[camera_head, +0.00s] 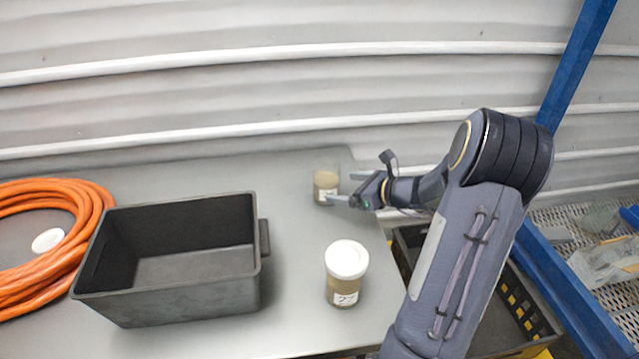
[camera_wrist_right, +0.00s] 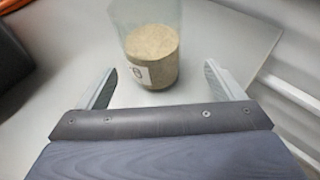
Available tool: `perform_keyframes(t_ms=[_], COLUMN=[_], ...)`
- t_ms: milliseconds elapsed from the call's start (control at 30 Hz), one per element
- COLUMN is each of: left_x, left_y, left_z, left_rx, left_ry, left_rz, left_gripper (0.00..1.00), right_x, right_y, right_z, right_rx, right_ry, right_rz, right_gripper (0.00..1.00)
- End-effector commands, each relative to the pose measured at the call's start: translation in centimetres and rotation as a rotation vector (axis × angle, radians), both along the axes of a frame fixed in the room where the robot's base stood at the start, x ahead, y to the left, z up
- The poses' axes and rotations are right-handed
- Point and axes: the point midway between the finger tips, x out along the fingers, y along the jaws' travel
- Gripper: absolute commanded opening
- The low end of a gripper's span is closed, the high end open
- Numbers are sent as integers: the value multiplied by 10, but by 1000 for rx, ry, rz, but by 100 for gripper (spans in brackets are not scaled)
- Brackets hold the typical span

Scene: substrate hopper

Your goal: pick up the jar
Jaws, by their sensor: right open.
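A clear jar (camera_head: 326,184) with tan granular contents and a white label stands upright at the back of the grey table, with no lid visible. It also shows in the right wrist view (camera_wrist_right: 152,55), just beyond the fingertips and roughly centred between them. My right gripper (camera_head: 345,188) is open and empty, beside the jar on its right. Its two fingers show apart in the right wrist view (camera_wrist_right: 160,82). A second jar (camera_head: 343,287) with a white lid and a label stands upright nearer the front. My left gripper is not in view.
A black open bin (camera_head: 262,280), empty, stands on the table (camera_head: 290,325) at left centre. A coiled orange hose (camera_head: 85,205) and a white disc (camera_head: 47,240) lie further left. A blue post (camera_head: 575,65) and a dark crate (camera_head: 535,310) are at the right.

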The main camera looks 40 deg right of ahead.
Motion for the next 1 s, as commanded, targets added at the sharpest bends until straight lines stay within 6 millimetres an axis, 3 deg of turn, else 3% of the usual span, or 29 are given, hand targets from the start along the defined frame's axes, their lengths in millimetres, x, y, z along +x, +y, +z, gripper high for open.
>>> perform_keyframes(t_ms=[400, 667, 1000], left_x=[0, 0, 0], left_y=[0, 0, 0], left_z=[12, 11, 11], left_rx=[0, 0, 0], left_ry=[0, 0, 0], left_rz=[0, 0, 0], left_gripper=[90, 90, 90], right_x=[48, 51, 51], right_y=[23, 24, 23], right_z=[-14, -16, -16], right_rx=[0, -2, -1], right_ry=[1, 0, 1], right_rz=[2, 3, 3], right_gripper=[88, 88, 46])
